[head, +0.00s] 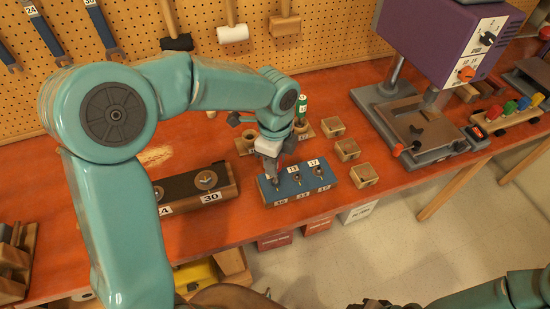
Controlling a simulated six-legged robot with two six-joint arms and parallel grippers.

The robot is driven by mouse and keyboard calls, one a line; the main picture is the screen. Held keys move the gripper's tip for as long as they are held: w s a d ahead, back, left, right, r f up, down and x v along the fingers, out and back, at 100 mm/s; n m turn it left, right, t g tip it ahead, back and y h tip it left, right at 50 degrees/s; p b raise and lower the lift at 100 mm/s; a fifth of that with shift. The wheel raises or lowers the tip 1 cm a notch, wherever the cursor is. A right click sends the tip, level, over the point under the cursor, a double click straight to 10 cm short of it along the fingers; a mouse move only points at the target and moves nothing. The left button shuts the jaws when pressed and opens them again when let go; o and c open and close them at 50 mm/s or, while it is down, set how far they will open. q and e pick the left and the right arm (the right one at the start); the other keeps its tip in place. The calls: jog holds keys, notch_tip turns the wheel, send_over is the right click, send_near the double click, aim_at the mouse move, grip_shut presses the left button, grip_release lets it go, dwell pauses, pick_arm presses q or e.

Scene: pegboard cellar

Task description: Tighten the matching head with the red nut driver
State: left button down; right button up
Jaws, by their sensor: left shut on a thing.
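My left gripper (270,147) is shut on a nut driver, over the left end of the blue block. The driver's handle and colour are hidden by the gripper and arm; a grey shaft (273,174) points down at the block's left head. I cannot tell whether it touches. The blue block (318,178) has number labels along its front, and two more heads, at the middle (296,179) and right (317,170), show. A green nut driver (301,107) stands in a wooden rack (243,146) behind. My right gripper (373,303) shows only partly at the bottom edge, its jaws unclear.
Three small wooden blocks (347,149) stand right of the blue block. A dark-topped wooden holder (225,190) labelled 30 lies to the left. A purple drill-press-like machine (445,40) stands at the right. The orange bench (255,218) is clear along its front edge.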

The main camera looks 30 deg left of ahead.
pick_arm(q)
jog(key=shift+s+f+n, duration=0.1)
jog(key=shift+f+n, duration=0.05)
jog(key=shift+n, duration=0.25)
jog(key=shift+r+p, duration=0.5)
jog(key=shift+r, duration=0.1)
jog(key=shift+r+p, duration=0.7)
jog(key=shift+r, duration=0.25)
jog(key=shift+r+p, duration=0.95)
jog(key=shift+r, duration=0.65)
jog(key=shift+r+p, duration=0.3)
jog(key=shift+r, duration=0.15)
jog(key=c, duration=1.4)
grip_release()
grip_shut()
